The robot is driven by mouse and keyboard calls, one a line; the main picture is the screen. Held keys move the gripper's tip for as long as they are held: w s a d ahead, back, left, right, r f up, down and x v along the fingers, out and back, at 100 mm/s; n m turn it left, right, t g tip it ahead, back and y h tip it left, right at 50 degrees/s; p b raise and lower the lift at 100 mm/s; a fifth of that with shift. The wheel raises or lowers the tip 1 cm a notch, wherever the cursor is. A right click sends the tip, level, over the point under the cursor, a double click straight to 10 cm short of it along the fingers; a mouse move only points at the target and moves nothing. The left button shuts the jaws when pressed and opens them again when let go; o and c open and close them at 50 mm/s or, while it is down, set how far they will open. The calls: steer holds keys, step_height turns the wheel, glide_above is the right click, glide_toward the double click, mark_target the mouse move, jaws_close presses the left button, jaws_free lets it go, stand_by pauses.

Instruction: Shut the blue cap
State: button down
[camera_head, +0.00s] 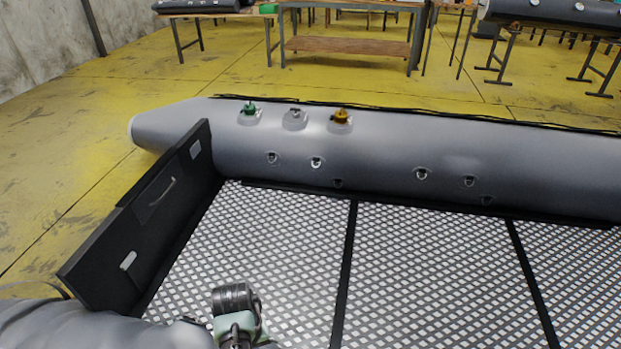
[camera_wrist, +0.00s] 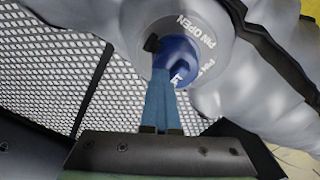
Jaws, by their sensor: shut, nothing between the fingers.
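The blue cap (camera_wrist: 182,58) shows in the wrist view, set in a round pale grey valve (camera_wrist: 190,28) with white lettering that includes "OPEN". The valve sits on a grey inflatable tube (camera_wrist: 265,80). My gripper (camera_wrist: 161,76) has its two narrow blue fingers shut together with nothing between them. The fingertips overlap the lower left side of the cap in the picture; I cannot tell whether they touch it. Part of the cap is hidden behind them. In the head view the blue cap is not visible; my wrist shows at the bottom.
The far tube (camera_head: 400,150) carries a green cap (camera_head: 249,109), a grey valve (camera_head: 295,117) and an orange cap (camera_head: 341,117). A black transom board (camera_head: 150,215) stands at the left. The patterned boat floor (camera_head: 270,240) is clear. Tables stand behind on the yellow floor.

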steer(key=shift+s+a+f, duration=0.1)
steer(key=shift+a+f, duration=0.1)
steer(key=shift+a, duration=0.7)
steer(key=r+p, duration=0.5)
steer(key=shift+w+a, duration=0.25)
steer(key=r+p, duration=0.2)
steer(key=shift+d+p, duration=0.2)
steer(key=shift+p, duration=0.1)
steer(key=shift+s, duration=0.1)
steer(key=shift+d+f, duration=0.1)
steer(key=shift+f, duration=0.05)
